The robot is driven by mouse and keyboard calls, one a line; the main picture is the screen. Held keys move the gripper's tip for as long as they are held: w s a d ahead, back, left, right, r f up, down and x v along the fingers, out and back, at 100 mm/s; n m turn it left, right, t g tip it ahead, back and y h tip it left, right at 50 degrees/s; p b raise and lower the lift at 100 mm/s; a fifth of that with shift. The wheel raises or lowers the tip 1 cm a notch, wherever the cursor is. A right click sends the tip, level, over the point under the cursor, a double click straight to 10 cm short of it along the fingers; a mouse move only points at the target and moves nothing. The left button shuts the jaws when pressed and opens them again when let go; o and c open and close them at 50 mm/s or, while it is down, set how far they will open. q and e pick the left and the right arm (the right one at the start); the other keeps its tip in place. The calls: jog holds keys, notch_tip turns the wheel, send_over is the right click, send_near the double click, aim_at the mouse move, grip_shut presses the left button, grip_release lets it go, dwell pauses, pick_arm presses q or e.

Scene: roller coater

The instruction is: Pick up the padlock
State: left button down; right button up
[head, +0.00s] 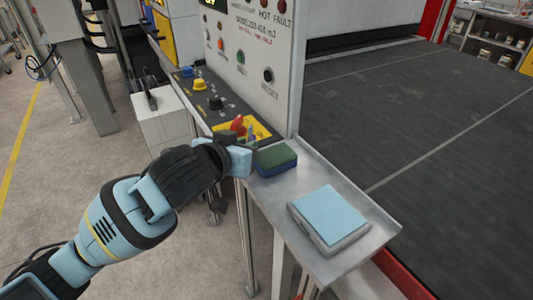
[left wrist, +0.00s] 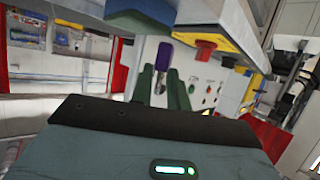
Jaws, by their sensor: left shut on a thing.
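My left gripper (head: 243,152) reaches in from the left, beside the front end of the control panel. In the left wrist view its two dark green fingers (left wrist: 162,84) are shut on a small purple padlock (left wrist: 163,56). The purple body shows beyond the fingertips, with a silvery metal part between the fingers. In the head view the padlock is mostly hidden behind or blended with the gripper, so I cannot tell there whether it touches the panel. My right gripper is in neither view.
A red switch handle (head: 238,123) sits on a yellow plate (head: 258,128) close to the gripper. A green and blue block (head: 276,159) lies on the metal shelf (head: 382,229), with a light blue pad (head: 328,214) farther along. The control panel (head: 262,50) rises behind.

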pick_arm(q)
jog(key=w+a, duration=0.2)
jog(key=a, duration=0.3)
jog(key=shift+w+a+r+b, duration=0.2)
jog(key=shift+a+r+b, duration=0.1)
jog(key=shift+a+r, duration=0.1)
jog(key=s+a+f+n+t+y, duration=0.1)
jog(key=s+a+f+n+y, duration=0.3)
jog(key=s+a+f, duration=0.2)
jog(key=shift+s+a+f, duration=0.25)
jog(key=shift+s+f, duration=0.85)
jog(key=shift+f, duration=0.6)
